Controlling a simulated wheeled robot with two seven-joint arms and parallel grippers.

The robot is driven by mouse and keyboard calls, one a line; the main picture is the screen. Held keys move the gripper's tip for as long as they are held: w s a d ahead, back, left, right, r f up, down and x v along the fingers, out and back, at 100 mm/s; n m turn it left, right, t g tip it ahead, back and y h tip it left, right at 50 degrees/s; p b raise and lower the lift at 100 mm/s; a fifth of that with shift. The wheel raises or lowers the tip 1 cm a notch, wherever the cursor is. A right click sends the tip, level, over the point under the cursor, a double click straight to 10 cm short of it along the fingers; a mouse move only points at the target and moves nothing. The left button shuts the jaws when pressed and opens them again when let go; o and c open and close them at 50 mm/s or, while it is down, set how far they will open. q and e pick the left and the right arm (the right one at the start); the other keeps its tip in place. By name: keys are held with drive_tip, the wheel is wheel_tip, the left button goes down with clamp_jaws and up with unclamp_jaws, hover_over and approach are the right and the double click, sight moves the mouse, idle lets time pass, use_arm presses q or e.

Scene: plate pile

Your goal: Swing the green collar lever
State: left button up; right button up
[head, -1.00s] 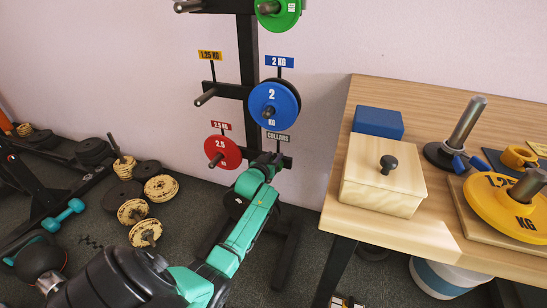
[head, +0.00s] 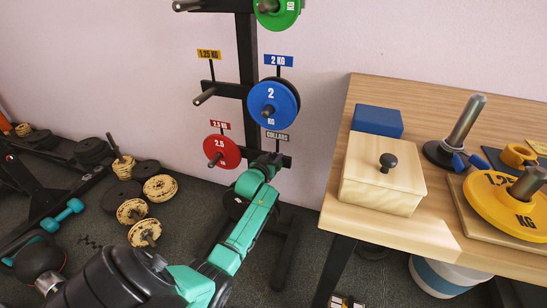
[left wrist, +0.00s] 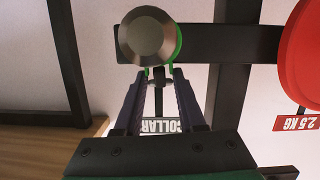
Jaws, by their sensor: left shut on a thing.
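The green collar (left wrist: 179,45) shows as a thin green rim behind the round grey end of a peg (left wrist: 147,38) in the left wrist view, which is upside down. The peg end hides most of the collar. In the head view my left gripper (head: 270,159) is at the rack beneath the collars label (head: 278,136), and my own arm hides the collar there. My right gripper is not in view.
A red plate (head: 222,152) hangs left of the gripper and a blue plate (head: 272,104) just above it. The wooden table (head: 345,180) with a lidded box (head: 384,180) stands to the right. Dumbbells and beige plates (head: 160,187) lie at the lower left.

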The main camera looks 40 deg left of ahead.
use_arm(q)
drive_tip(key=shift+f, duration=0.45)
clamp_jaws()
drive_tip(key=o, duration=0.6)
unclamp_jaws()
drive_tip(key=shift+c, duration=0.2)
